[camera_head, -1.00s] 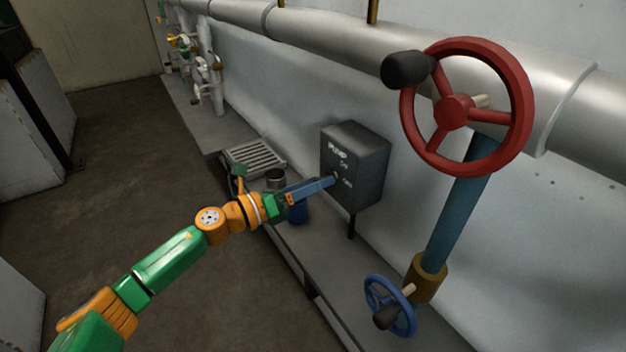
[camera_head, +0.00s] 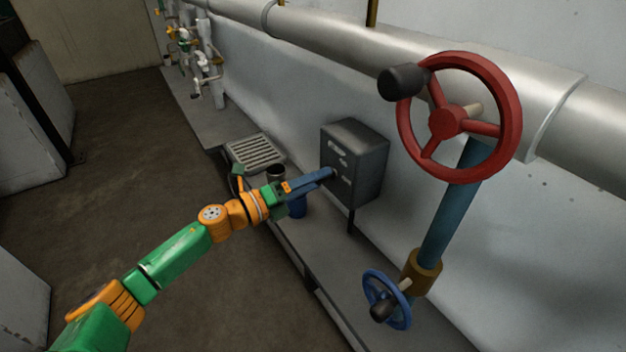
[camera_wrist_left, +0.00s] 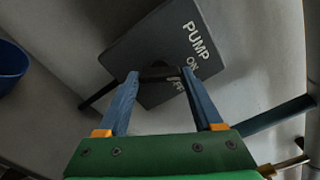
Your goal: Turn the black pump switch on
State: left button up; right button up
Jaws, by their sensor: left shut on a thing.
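The dark grey pump box (camera_head: 355,160) stands on a leg against the wall. In the left wrist view its face (camera_wrist_left: 165,35) reads PUMP, with ON below it and OFF partly hidden. The black pump switch (camera_wrist_left: 160,73) lies between the fingertips on this face. My left gripper (camera_head: 331,174) reaches the box front from the left. In the left wrist view its two blue fingers (camera_wrist_left: 160,80) are shut on the switch. The switch's exact angle is hard to read. My right gripper is not in view.
A red handwheel (camera_head: 447,120) with a black knob stands right of the box, a blue handwheel (camera_head: 387,300) below it. A metal grate (camera_head: 256,152) and a blue bucket (camera_wrist_left: 10,68) are nearby.

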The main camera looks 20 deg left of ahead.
pick_arm(q)
jog(key=o, duration=1.4)
jog(key=shift+d, duration=0.1)
jog(key=shift+c, duration=0.2)
jog(key=shift+s+a+f, duration=0.15)
jog(key=shift+a, duration=0.05)
jog(key=b+v, duration=0.3)
jog(key=v, duration=0.3)
jog(key=shift+s+a, duration=0.15)
jog(key=shift+s, duration=0.1)
